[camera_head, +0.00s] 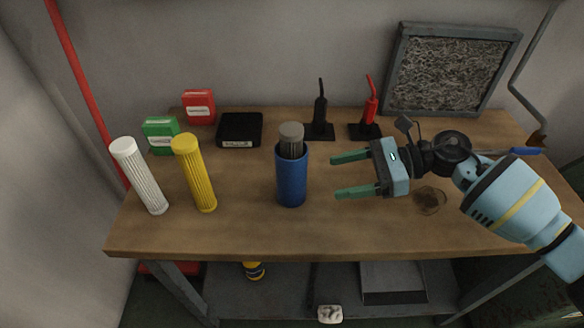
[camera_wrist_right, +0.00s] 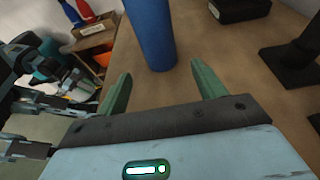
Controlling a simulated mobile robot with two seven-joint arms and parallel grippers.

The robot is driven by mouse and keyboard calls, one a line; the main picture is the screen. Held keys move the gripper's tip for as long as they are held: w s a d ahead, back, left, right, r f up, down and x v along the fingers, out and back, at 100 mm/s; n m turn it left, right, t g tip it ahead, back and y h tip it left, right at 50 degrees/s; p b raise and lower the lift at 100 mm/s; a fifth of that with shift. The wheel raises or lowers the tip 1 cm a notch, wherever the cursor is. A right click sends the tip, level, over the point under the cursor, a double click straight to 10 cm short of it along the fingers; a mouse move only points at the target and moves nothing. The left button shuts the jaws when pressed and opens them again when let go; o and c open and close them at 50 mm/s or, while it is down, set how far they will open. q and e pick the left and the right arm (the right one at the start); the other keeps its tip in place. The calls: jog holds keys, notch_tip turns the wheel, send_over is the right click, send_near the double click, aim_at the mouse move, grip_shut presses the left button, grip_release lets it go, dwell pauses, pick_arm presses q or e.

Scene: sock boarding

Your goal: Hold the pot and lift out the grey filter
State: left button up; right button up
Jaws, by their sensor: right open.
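The blue pot (camera_head: 291,180) stands upright near the middle of the wooden table. The grey filter (camera_head: 291,141) sits in it, with its grey cap and dark pleated upper part above the rim and its lower part hidden. My right gripper (camera_head: 336,176) is open and empty just right of the pot, fingers pointing at it and apart from it. In the right wrist view the blue pot (camera_wrist_right: 152,32) stands ahead, between and beyond the two green fingers (camera_wrist_right: 157,92). My left gripper does not show in the head view.
A white filter (camera_head: 139,176) and a yellow filter (camera_head: 195,173) stand left on the table (camera_head: 245,235). Red (camera_head: 199,106) and green (camera_head: 160,134) boxes, a black box (camera_head: 240,129), and black (camera_head: 320,112) and red (camera_head: 368,110) handled items stand behind. A framed panel (camera_head: 450,68) leans at the back right.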

aim_at(297, 186)
jog(key=shift+s+a, duration=0.2)
jog(key=shift+a+f, duration=0.1)
jog(key=shift+a, duration=0.25)
jog(key=shift+x, duration=4.45)
jog(key=shift+w, duration=0.1)
jog(key=c, duration=0.6)
jog(key=shift+f, duration=0.1)
